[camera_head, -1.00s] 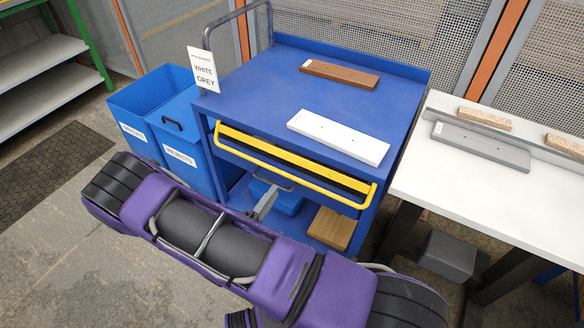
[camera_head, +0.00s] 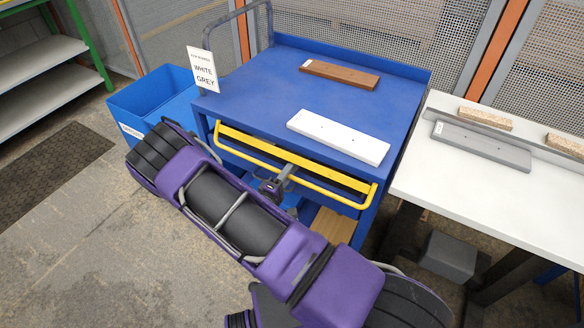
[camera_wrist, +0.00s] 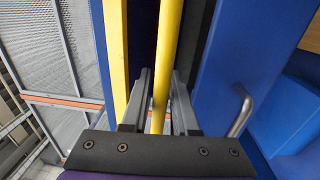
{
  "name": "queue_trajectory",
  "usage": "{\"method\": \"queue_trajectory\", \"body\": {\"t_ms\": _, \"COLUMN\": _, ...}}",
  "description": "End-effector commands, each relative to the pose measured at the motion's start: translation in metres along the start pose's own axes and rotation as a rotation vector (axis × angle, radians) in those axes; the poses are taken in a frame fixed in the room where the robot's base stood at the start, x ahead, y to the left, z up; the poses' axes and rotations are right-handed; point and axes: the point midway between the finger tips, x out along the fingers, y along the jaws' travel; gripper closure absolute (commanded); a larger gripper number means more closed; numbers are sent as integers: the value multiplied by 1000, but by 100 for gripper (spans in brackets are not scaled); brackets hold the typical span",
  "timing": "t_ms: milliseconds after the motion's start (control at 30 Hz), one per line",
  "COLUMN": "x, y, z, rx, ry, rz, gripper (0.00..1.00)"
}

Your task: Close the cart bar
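The cart bar (camera_head: 330,190) is a yellow tube across the front of the blue cart (camera_head: 250,100). It stands out from a yellow strip (camera_head: 310,160) on the cart, with a dark gap between them. My gripper (camera_head: 286,172) is at the middle of the bar in the head view. In the wrist view, the bar (camera_wrist: 166,50) runs between the two grey fingers of my gripper (camera_wrist: 161,88). The fingers stand apart, one on each side of the bar. Firm contact is not clear.
A white board (camera_head: 338,136) and a brown board (camera_head: 339,74) lie on the cart top beside a sign (camera_head: 203,70). A white table (camera_head: 450,195) with a grey board (camera_head: 480,145) stands at right. A blue bin (camera_head: 145,105) stands at left.

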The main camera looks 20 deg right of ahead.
Motion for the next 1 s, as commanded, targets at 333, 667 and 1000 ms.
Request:
{"method": "queue_trajectory", "body": {"t_ms": 333, "x": 0, "y": 0, "z": 0, "rx": 0, "ry": 0, "rz": 0, "gripper": 100}}
{"method": "queue_trajectory", "body": {"t_ms": 667, "x": -1, "y": 0, "z": 0, "rx": 0, "ry": 0, "rz": 0, "gripper": 100}}
{"method": "queue_trajectory", "body": {"t_ms": 1000, "x": -1, "y": 0, "z": 0, "rx": 0, "ry": 0, "rz": 0, "gripper": 100}}
